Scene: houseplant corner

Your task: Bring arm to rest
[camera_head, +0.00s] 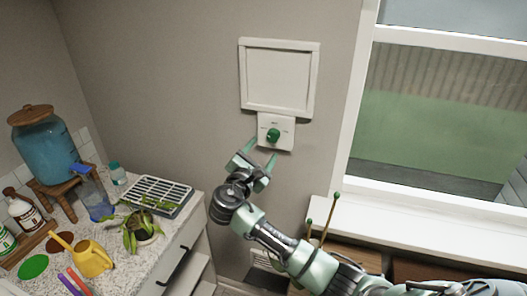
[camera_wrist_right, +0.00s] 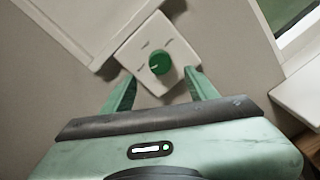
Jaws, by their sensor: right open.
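My right gripper (camera_head: 260,157) is raised in front of the wall, its two green fingers apart and empty. Its arm comes in from the lower right of the head view. The fingertips are just below a green knob (camera_head: 273,135) on a white wall plate (camera_head: 290,140). In the right wrist view the knob (camera_wrist_right: 160,62) lies ahead of and between the open fingers (camera_wrist_right: 160,85), and I see no finger closed on it. My left gripper is not in view.
A counter (camera_head: 150,258) at the left holds a blue water dispenser (camera_head: 48,150), a black-and-white rack (camera_head: 158,195), a potted plant (camera_head: 140,230) and a yellow watering can (camera_head: 92,258). A windowsill (camera_head: 420,240) is at the right. Green-tipped stakes (camera_head: 330,218) stand beside my right arm.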

